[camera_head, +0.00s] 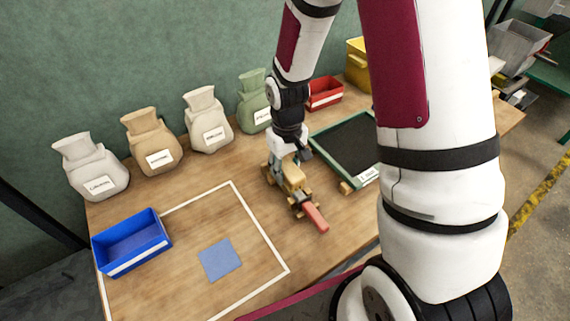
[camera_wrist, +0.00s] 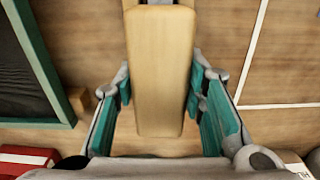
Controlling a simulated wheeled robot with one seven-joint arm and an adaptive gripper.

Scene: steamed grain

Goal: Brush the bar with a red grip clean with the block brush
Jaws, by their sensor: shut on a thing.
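The block brush (camera_head: 293,175) is a pale wooden block. My gripper (camera_head: 281,175) is shut on it, and in the wrist view the block (camera_wrist: 160,75) fills the space between the teal finger pads of my gripper (camera_wrist: 163,105). The bar's red grip (camera_head: 316,217) sticks out toward the table's front, just beyond the brush. Most of the bar lies hidden under the brush and gripper, on small wooden supports (camera_head: 298,206). I cannot tell whether the brush's underside touches the bar.
A green-framed dark tray (camera_head: 345,145) stands close to the right of my gripper. A blue bin (camera_head: 132,243) and a blue square (camera_head: 220,260) lie left, by a white outline. Several sacks (camera_head: 208,120) and a red bin (camera_head: 325,93) line the back. The outlined area is mostly clear.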

